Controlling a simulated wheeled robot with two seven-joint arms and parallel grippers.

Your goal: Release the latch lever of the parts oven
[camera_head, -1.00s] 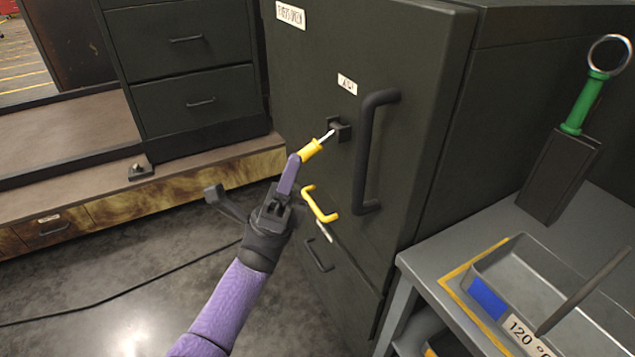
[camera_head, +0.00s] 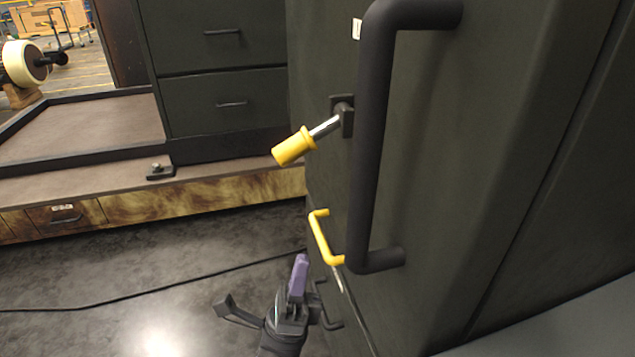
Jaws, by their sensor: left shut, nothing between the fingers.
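The parts oven (camera_head: 480,120) is a dark cabinet filling the right side. Its latch lever (camera_head: 293,147) has a yellow grip on a metal shaft. The lever sticks out to the left and slightly down from a black mount (camera_head: 343,115) on the door. A large black door handle (camera_head: 370,150) stands upright just right of it. My left gripper (camera_head: 300,262) is shut and empty, with a purple finger pointing up. It is well below the lever in the picture and apart from it. My right gripper is not in view.
A yellow handle (camera_head: 322,240) sits lower on the oven front, close to my left gripper. Dark drawers (camera_head: 225,100) and a low wood-fronted platform (camera_head: 200,205) stand at the left. Open floor (camera_head: 130,300) with a black cable lies between.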

